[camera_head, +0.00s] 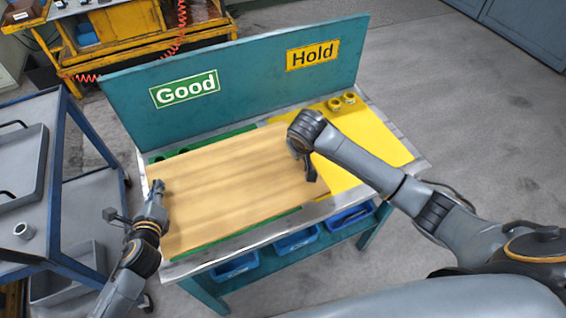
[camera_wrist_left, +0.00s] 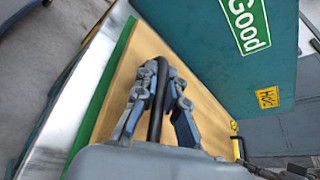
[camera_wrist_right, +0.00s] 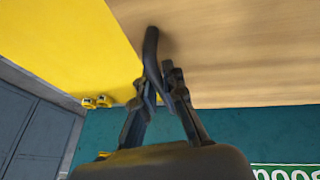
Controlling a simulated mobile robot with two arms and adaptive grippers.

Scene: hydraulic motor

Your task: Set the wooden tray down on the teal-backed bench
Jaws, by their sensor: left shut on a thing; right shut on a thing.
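The wooden tray (camera_head: 235,185) is a wide, flat, light-brown board, level over the left and middle of the teal-backed bench (camera_head: 250,70). It covers most of the green area and overlaps the yellow area's (camera_head: 370,140) left edge. I cannot tell whether its underside touches the top. My left gripper (camera_head: 157,190) is shut on the dark handle at the tray's left end, which shows in the left wrist view (camera_wrist_left: 156,100). My right gripper (camera_head: 309,172) is shut on the dark handle at the right end, seen in the right wrist view (camera_wrist_right: 151,50).
Two brass-coloured fittings (camera_head: 342,101) stand at the back of the yellow area. The back panel carries a green "Good" sign (camera_head: 185,88) and a yellow "Hold" sign (camera_head: 313,55). Blue bins (camera_head: 297,240) sit under the bench front. A blue cart (camera_head: 55,190) stands close at left.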

